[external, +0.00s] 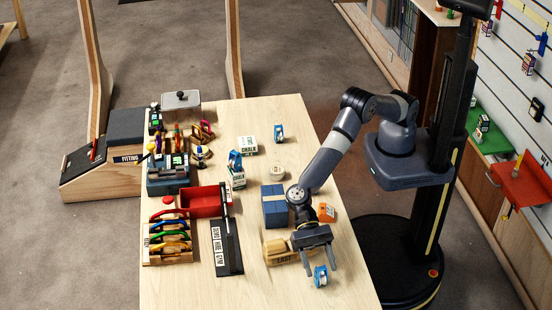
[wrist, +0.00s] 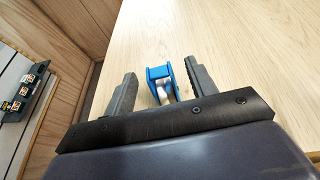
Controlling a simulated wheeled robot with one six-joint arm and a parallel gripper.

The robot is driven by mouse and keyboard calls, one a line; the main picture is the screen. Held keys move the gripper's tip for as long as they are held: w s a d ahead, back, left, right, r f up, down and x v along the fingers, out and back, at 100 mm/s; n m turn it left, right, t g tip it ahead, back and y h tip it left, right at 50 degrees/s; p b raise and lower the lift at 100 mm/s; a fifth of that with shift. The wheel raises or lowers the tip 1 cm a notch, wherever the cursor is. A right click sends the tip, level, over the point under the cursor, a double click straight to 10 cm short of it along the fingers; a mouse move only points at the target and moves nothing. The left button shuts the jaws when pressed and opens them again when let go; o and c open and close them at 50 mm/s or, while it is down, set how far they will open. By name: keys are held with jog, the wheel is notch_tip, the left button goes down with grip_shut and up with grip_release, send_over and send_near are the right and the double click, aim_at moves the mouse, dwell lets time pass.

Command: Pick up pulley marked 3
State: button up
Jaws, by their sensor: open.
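A blue and white pulley (external: 321,276) stands on the table near its front right part. It also shows in the wrist view (wrist: 162,83), between my two fingers. My gripper (external: 320,270) is open and low over the table, with one finger on each side of the pulley. I cannot read a number on this pulley. Other blue pulleys stand farther back, one at the back right (external: 279,133) and one by a white box (external: 235,160).
A wooden block (external: 279,250) lies just left of my gripper. A blue box (external: 274,205) and an orange item (external: 326,212) stand behind it. A black sign (external: 227,247), a red bin (external: 203,201) and a carabiner rack (external: 168,238) are farther left. The table's front is clear.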

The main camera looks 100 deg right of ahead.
jog(key=shift+a, duration=0.1)
jog(key=c, duration=1.1)
